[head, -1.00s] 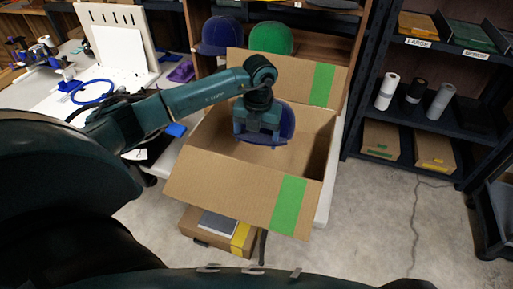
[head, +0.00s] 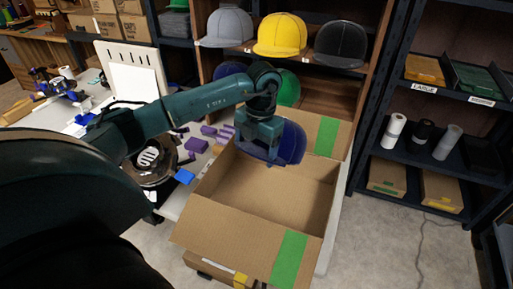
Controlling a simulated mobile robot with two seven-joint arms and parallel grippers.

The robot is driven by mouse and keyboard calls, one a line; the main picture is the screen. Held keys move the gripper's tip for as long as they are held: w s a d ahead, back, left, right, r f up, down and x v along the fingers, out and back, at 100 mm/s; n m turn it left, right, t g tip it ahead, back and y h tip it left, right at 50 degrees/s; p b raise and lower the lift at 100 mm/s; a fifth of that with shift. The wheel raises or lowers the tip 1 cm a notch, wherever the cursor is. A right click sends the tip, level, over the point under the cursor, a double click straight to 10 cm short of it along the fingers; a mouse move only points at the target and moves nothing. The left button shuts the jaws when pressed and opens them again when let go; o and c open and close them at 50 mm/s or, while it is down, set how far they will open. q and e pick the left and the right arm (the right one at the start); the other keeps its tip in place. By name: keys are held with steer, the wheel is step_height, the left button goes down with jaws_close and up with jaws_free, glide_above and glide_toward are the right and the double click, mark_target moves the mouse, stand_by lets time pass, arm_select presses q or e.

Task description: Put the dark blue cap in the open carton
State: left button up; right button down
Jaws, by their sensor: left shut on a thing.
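The dark blue cap (head: 290,143) is in the jaws of my left gripper (head: 268,158), which point down. The gripper covers the cap's left part. The cap hangs over the back part of the open carton (head: 215,189), in front of its raised back flap. I cannot tell whether it touches the carton. The carton is brown with green tape on its flaps, and the visible part of its floor is bare. My right gripper is not in view.
Behind the carton, a shelf holds grey (head: 230,27), yellow (head: 281,35) and black (head: 340,43) caps, with a green cap (head: 290,88) and a partly hidden blue cap (head: 230,69) below. A dark rack (head: 448,104) with rolls stands right. A cluttered table is left.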

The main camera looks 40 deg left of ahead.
arm_select(q)
steer(key=w+f+n+b, duration=0.2)
steer(key=f+b, duration=0.8)
steer(key=f, duration=0.5)
steer(key=shift+w+d+b, duration=0.3)
steer(key=shift+w+d, duration=0.15)
steer(key=shift+w, duration=0.25)
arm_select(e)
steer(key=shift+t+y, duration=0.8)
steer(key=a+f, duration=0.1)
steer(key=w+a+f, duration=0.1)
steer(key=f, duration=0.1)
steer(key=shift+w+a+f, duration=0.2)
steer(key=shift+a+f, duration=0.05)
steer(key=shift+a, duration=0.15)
arm_select(q)
steer(key=o, duration=1.1)
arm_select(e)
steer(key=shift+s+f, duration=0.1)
arm_select(q)
steer(key=r, duration=0.8)
steer(key=w+r, duration=0.1)
steer(key=r, duration=0.4)
steer(key=shift+w+d, duration=0.1)
steer(key=shift+d, duration=0.15)
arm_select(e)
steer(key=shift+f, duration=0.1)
